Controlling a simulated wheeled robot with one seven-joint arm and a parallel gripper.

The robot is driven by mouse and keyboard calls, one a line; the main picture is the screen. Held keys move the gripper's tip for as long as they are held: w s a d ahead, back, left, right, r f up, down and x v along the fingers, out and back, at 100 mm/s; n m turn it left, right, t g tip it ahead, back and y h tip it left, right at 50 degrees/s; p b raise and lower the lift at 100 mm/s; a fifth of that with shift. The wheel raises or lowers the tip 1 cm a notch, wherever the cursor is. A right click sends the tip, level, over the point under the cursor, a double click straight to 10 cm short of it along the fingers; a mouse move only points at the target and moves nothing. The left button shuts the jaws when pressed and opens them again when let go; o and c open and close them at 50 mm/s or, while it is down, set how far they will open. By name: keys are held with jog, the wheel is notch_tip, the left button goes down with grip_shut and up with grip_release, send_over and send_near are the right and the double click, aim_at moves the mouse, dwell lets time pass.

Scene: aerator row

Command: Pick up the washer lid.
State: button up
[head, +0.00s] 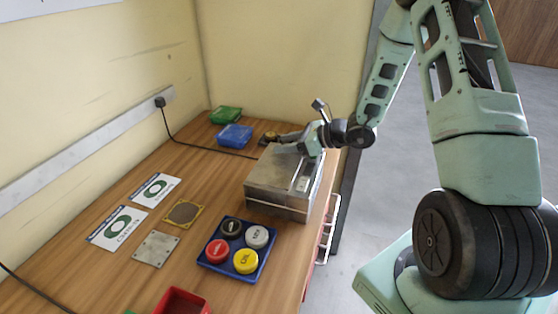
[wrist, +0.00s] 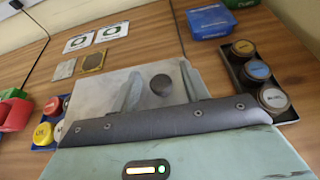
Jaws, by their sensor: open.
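The washer lid (head: 270,168) looks like the flat grey metal top of a box-shaped washer (head: 275,204) at the right edge of the bench. In the wrist view the lid (wrist: 98,88) fills the middle and carries a round dark knob (wrist: 161,85). My gripper (head: 284,141) is over the far part of the lid in the head view. In the wrist view my gripper (wrist: 160,70) is open, with one finger on each side of the knob and gaps between. The knob is hidden in the head view. I cannot tell the fingers' height above the lid.
A blue tray (head: 226,262) with several labelled caps stands in front of the washer. A dark tray (wrist: 238,78) with three round caps stands beyond it. Blue (head: 235,135) and green (head: 226,115) bins are at the back, a red bin (head: 183,302) at the front. Cards and plates lie left.

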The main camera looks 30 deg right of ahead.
jog(key=shift+w+a+f, duration=0.1)
jog(key=shift+w, duration=0.05)
grip_shut()
